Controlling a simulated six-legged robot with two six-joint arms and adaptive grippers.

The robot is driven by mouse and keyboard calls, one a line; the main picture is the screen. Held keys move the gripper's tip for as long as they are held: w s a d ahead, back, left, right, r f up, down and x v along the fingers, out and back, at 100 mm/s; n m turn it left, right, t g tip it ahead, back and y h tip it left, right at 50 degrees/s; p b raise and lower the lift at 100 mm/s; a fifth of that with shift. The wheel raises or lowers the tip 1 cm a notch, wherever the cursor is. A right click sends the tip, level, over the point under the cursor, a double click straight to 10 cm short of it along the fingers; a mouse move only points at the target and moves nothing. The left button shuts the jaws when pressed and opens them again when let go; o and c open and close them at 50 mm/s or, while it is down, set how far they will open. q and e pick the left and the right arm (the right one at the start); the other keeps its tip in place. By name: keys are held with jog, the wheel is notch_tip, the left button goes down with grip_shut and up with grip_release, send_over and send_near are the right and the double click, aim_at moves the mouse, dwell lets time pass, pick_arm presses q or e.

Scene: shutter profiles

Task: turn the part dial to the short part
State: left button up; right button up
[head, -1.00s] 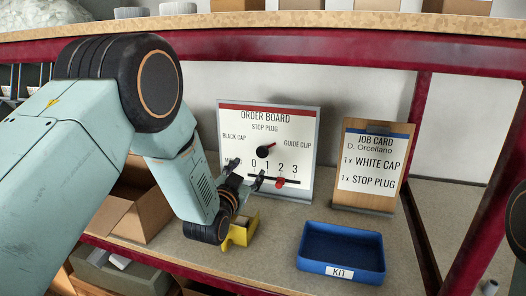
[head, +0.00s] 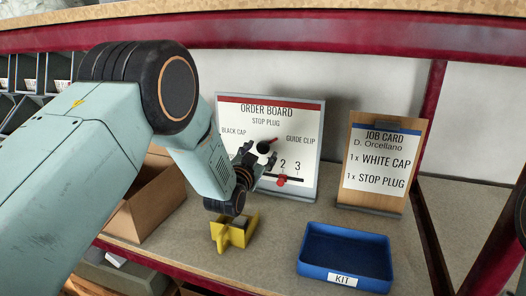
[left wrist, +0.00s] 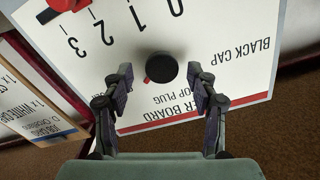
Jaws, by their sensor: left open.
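The order board (head: 308,125) stands upright at the back of the shelf. Its part dial (head: 264,147) is a round black knob with a red pointer towards GUIDE CLIP, at the upper right. My left gripper (head: 253,159) is open in front of the board, close to the dial and just below it. In the left wrist view the board is upside down, and the dial (left wrist: 161,68) appears centred between the open fingertips (left wrist: 160,80); I cannot tell whether they touch it. The gripper hides the board's lower left in the head view. My right gripper is out of view.
A red slider (head: 281,181) sits under the 2 on the board. The job card (head: 380,160) lists 1x WHITE CAP and 1x STOP PLUG. A blue KIT tray (head: 345,282) lies in front; a yellow piece (head: 222,236) and cardboard box (head: 150,212) stand left.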

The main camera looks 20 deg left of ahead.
pick_arm(q)
jog(key=shift+w+a+f, duration=0.1)
jog(key=shift+w+f, duration=0.05)
jog(key=shift+w, duration=0.4)
jog(key=shift+r, duration=0.2)
jog(key=shift+s+r, duration=0.15)
jog(key=shift+r, duration=0.3)
jog(key=shift+w+f, duration=0.5)
jog(key=shift+w, duration=0.1)
jog(key=shift+c, duration=0.6)
jog(key=shift+s+r, duration=0.4)
jog(key=shift+s, duration=0.05)
jog(key=c, duration=0.5)
jog(key=shift+w+f, duration=0.15)
jog(key=c, duration=0.5)
